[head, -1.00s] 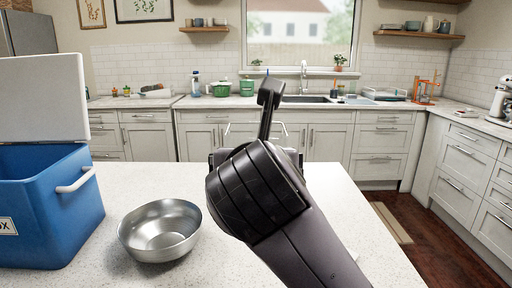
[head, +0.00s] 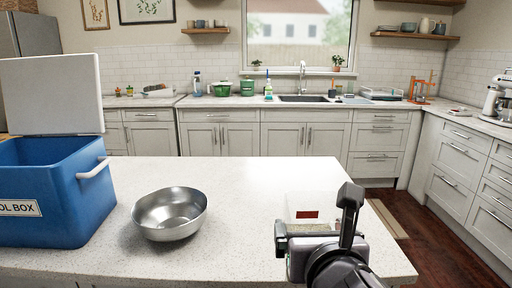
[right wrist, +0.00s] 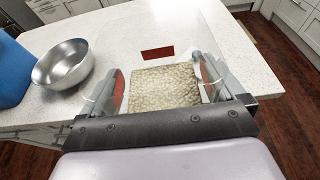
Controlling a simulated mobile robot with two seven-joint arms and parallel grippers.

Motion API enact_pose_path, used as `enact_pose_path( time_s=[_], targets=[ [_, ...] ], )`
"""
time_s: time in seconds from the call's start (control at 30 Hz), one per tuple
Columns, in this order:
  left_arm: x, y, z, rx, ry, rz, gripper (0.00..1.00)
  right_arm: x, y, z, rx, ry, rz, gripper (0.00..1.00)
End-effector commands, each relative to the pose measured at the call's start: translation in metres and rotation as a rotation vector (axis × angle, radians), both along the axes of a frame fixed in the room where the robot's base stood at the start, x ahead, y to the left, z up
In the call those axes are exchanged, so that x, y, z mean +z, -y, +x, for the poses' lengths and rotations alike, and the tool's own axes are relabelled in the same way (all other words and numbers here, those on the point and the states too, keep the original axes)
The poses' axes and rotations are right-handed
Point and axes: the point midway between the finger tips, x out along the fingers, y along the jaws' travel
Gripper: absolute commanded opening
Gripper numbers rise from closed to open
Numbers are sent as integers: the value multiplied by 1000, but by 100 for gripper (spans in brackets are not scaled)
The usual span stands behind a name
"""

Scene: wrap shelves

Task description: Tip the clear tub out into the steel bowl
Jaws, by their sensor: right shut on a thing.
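The steel bowl (head: 170,222) stands upright on the white counter, left of centre in the head view; its visible inside looks empty. It also shows at the left of the right wrist view (right wrist: 63,66). My right gripper (head: 310,232) is shut on the clear tub (head: 325,203), near the counter's right end. The tub has a dark red label and is right of the bowl, apart from it. In the right wrist view, the fingers (right wrist: 162,88) flank the tub (right wrist: 157,36), with pale beige, grainy contents (right wrist: 165,87) between them. My left gripper is out of view.
A blue cool box (head: 50,205) with its white lid raised stands on the counter left of the bowl. The white counter (head: 235,185) is clear between bowl and tub. Beyond its right edge is dark wooden floor (head: 425,240).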

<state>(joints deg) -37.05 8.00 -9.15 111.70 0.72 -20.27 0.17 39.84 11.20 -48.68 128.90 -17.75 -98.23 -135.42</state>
Motion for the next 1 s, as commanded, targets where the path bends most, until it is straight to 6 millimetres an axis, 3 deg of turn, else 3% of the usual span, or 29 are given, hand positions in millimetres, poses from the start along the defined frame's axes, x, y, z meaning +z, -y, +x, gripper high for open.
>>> enact_pose_path(
  time_s=[0.5,0.9,1.0],
  targets=[
    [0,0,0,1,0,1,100,-102,85,-30,-2,0,-5,44],
    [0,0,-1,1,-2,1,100,-153,128,-45,-1,1,-4,44],
    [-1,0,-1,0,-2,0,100,-151,121,-45,10,4,12,44]
  ],
)
